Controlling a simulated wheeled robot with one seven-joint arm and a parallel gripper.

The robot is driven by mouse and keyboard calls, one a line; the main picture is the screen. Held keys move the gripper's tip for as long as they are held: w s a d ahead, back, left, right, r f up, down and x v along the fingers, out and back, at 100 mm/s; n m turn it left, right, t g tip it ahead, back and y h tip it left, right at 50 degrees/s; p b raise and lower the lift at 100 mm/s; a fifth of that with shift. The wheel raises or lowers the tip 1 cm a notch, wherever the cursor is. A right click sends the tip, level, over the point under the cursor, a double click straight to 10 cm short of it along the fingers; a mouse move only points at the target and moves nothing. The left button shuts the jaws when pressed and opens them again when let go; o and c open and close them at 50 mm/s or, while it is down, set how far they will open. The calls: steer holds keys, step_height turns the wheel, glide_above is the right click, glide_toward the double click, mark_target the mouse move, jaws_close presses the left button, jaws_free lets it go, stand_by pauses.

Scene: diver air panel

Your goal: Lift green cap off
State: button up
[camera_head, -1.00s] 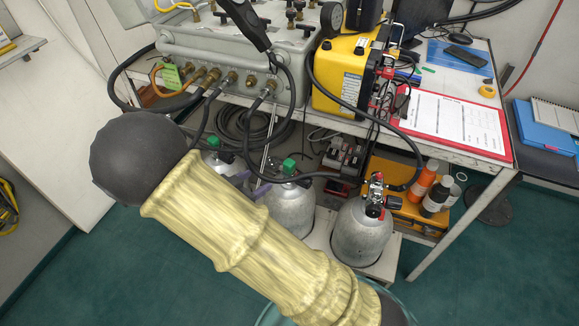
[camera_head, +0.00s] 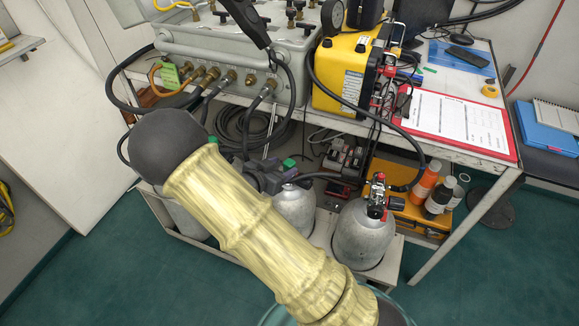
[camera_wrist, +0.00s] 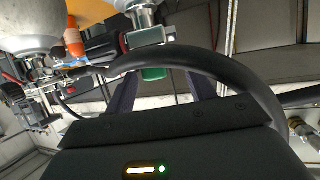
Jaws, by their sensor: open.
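A green cap (camera_head: 289,164) sits on the valve at the top of the middle silver cylinder (camera_head: 295,208) under the bench. In the wrist view the green cap (camera_wrist: 153,73) shows below a metal valve (camera_wrist: 148,38), with the picture upside down. My gripper (camera_wrist: 160,90) is open, with one dark finger on each side of the cap in that view. A black hose crosses in front and hides part of the cap and fingers. In the head view my gripper (camera_head: 266,180) is just left of the cap; its fingertips are hard to make out. Contact cannot be told.
A second green cap (camera_head: 213,140) shows at the left, its cylinder mostly hidden by my arm. A right cylinder (camera_head: 363,235) carries a red and black valve. A black hose (camera_wrist: 215,65) arches close over my gripper. The bench (camera_head: 450,155) stands above.

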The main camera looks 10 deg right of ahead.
mark_target(288, 163)
steer(key=d, duration=0.1)
steer(key=w+d, duration=0.1)
steer(key=w+d+f+b, duration=0.1)
steer(key=d, duration=0.1)
steer(key=shift+w+d+f, duration=0.2)
steer(key=shift+w, duration=0.15)
stand_by(0.4)
steer(key=c, duration=1)
steer(key=shift+c, duration=0.2)
steer(key=shift+r, duration=0.15)
step_height(288, 163, up, 10)
steer(key=p, duration=0.2)
steer(key=shift+p, duration=0.35)
